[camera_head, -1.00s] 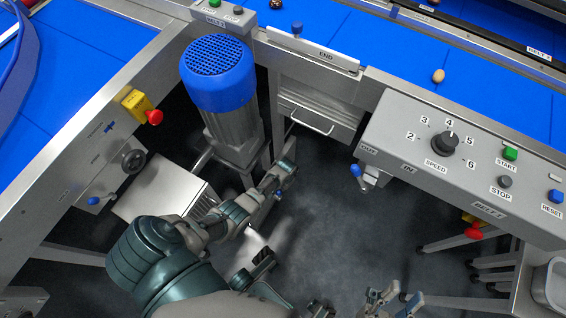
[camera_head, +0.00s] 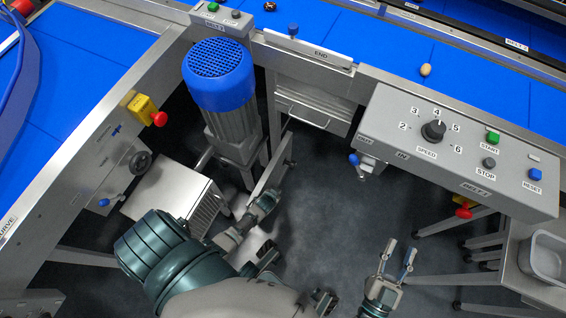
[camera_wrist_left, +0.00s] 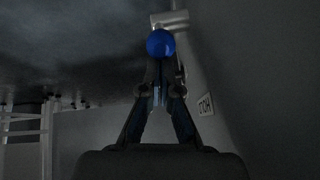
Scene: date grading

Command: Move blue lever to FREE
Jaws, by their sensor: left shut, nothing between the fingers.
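A blue ball knob (camera_wrist_left: 160,43) on a pale stem shows in the left wrist view, just beyond my left fingertips (camera_wrist_left: 160,85). A small label (camera_wrist_left: 205,104) beside it is too dim to read surely. In the head view my left gripper (camera_head: 264,202) is shut and empty, low beside the motor. Blue-knobbed levers show under the speed panel (camera_head: 354,160) and on the left machine's side (camera_head: 107,201); I cannot tell which knob the wrist view shows. My right gripper (camera_head: 398,249) is open and empty at the lower right.
The blue-capped motor (camera_head: 218,75) stands behind my left gripper. A grey control panel (camera_head: 460,150) with dial and buttons is at right. A yellow box with a red button (camera_head: 143,107) is at left. Open dark floor (camera_head: 325,210) lies between my grippers.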

